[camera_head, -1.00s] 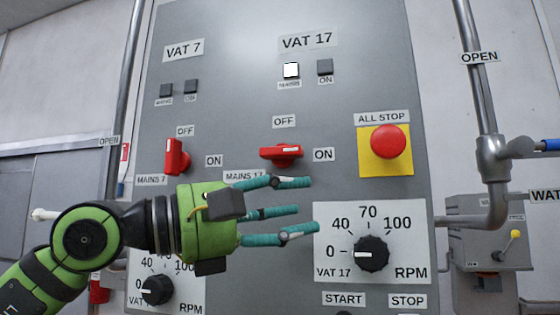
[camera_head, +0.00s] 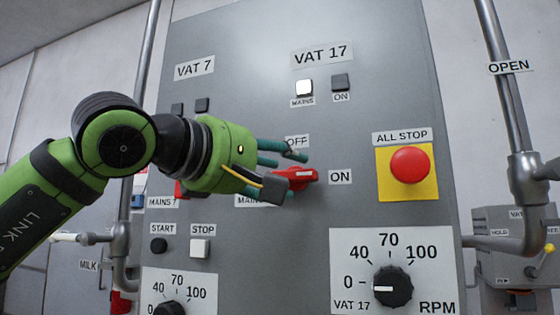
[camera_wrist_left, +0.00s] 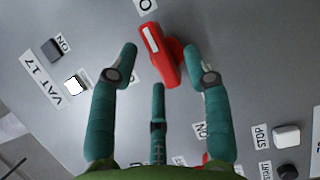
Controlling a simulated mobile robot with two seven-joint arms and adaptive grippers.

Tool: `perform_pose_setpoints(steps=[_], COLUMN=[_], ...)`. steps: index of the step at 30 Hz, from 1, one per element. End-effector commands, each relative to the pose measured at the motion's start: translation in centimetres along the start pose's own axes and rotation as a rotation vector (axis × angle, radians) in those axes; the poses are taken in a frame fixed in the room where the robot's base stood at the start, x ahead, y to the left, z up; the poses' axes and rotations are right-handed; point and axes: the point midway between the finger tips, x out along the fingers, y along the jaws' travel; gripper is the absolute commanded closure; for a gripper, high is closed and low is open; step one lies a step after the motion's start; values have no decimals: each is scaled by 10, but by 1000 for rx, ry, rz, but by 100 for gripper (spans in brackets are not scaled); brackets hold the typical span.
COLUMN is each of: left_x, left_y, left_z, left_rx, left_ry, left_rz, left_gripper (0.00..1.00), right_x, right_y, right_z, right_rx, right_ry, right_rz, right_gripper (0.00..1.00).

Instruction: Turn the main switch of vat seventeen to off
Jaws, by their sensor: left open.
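The red main switch of vat 17 (camera_head: 303,178) is on the grey panel, its handle lying level with the white mark toward the ON label (camera_head: 340,177). The OFF label (camera_head: 297,141) is above it, partly covered by my fingers. My left gripper (camera_head: 287,166) is open, its teal fingers reaching to the switch from the left. In the left wrist view the red handle (camera_wrist_left: 160,52) shows between the spread fingertips of my left gripper (camera_wrist_left: 164,60); I cannot tell if they touch it. My right gripper is not in view.
The red ALL STOP button (camera_head: 410,165) on its yellow plate is right of the switch. The RPM dial (camera_head: 392,286) is below. The white MAINS lamp (camera_head: 304,88) is above. My left arm mostly hides the red vat 7 switch (camera_head: 180,189).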

Motion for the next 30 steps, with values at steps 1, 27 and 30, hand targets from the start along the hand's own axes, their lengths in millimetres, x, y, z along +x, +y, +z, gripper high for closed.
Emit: perform_pose_setpoints(steps=[1, 27, 30], left_x=[2, 4, 3], left_y=[0, -5, -7], left_z=[0, 1, 1], left_rx=[-1, -56, -106], left_ry=[0, -3, -3], left_rz=[0, 22, 44], left_gripper=[51, 100, 100], right_x=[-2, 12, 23], right_y=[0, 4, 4], right_z=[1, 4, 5], right_rx=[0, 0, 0], right_ry=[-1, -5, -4], right_rz=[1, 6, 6], right_gripper=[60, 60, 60])
